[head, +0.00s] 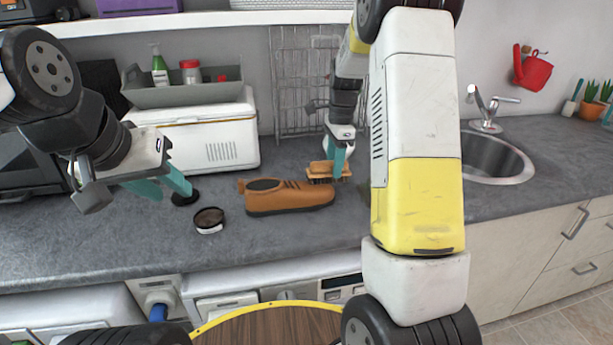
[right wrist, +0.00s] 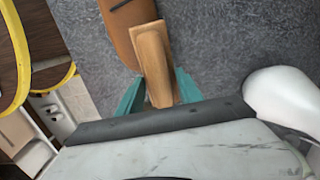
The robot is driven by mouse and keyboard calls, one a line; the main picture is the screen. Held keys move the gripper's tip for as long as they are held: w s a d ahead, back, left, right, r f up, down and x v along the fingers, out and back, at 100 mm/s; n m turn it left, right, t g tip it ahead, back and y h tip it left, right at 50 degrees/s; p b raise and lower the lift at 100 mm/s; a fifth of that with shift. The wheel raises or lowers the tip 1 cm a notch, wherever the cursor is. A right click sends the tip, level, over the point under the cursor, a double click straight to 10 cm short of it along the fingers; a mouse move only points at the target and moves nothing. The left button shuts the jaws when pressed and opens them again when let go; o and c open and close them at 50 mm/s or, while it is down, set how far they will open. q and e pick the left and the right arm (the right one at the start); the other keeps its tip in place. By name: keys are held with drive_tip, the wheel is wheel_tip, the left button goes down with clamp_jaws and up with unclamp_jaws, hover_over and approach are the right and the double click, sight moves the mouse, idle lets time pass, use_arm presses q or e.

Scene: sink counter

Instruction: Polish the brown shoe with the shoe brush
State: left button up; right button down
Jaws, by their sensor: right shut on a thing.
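The brown shoe (head: 290,198) lies on the grey counter, left of my right gripper, its sole down. It also shows at the top of the right wrist view (right wrist: 118,22).
A small round dark tin (head: 209,219) lies left of the shoe. A white box (head: 207,140) with a grey caddy (head: 188,93) stands behind. A wire rack (head: 302,80) leans at the back wall. The sink (head: 496,158) is at right.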

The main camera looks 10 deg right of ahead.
drive_tip(key=shift+w, duration=0.15)
drive_tip(key=shift+s+d, duration=0.15)
drive_tip(key=shift+s, duration=2.35)
drive_tip(key=shift+s, duration=0.45)
drive_tip(key=shift+w, duration=2.5)
